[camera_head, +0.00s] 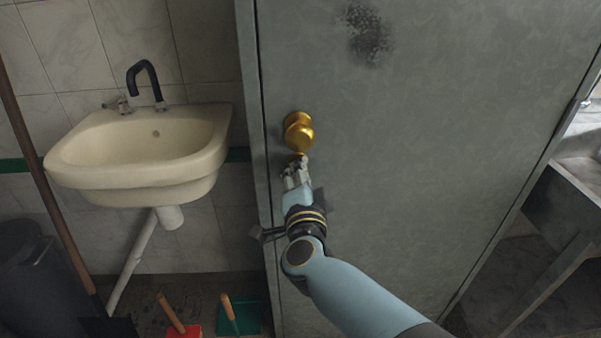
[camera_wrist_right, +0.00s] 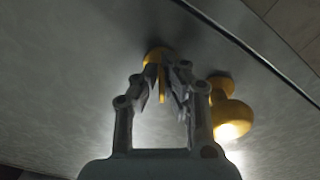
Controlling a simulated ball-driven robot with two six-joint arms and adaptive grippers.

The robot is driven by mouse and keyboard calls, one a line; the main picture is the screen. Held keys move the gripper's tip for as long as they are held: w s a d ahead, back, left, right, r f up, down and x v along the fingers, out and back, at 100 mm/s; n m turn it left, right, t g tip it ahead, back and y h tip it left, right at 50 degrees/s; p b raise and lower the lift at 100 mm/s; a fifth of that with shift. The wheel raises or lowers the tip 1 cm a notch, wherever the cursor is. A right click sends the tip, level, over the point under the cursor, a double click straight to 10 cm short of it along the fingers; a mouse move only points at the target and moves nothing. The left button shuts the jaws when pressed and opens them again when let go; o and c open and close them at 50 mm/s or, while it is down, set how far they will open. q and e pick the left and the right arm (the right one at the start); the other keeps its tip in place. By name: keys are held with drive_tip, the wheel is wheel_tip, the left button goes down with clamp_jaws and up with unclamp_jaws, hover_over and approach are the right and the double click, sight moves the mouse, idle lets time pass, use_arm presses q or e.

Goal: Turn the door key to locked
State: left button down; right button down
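A brass door key (camera_wrist_right: 162,84) sits in a round brass lock plate (camera_wrist_right: 157,55) on the grey door (camera_head: 400,130). In the head view the plate shows just under the round brass knob (camera_head: 299,132), and my gripper mostly hides the key. My right gripper (camera_head: 296,172) is at the key, below the knob. In the right wrist view my right gripper (camera_wrist_right: 163,75) has its fingertips close together, one on each side of the key's thin grip, and looks shut on it. The knob (camera_wrist_right: 230,110) is beside the right finger there. My left gripper is out of view.
A cream sink (camera_head: 140,155) with a dark tap (camera_head: 146,80) is on the tiled wall left of the door. A brown pole (camera_head: 42,175), a red dustpan (camera_head: 183,330) and a green dustpan (camera_head: 240,318) stand low at left. A grey counter (camera_head: 570,190) is at right.

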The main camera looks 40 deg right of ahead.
drive_tip(key=m, duration=0.3)
drive_tip(key=shift+w+m+b, duration=0.1)
drive_tip(key=shift+m+b, duration=0.2)
drive_tip(key=shift+b, duration=0.1)
drive_tip(key=shift+r+m+b, duration=0.1)
drive_tip(key=shift+m+b, duration=0.25)
drive_tip(key=shift+m, duration=0.85)
drive_tip(key=shift+r, duration=0.1)
drive_tip(key=c, duration=1.5)
unclamp_jaws()
drive_tip(key=shift+a, duration=0.1)
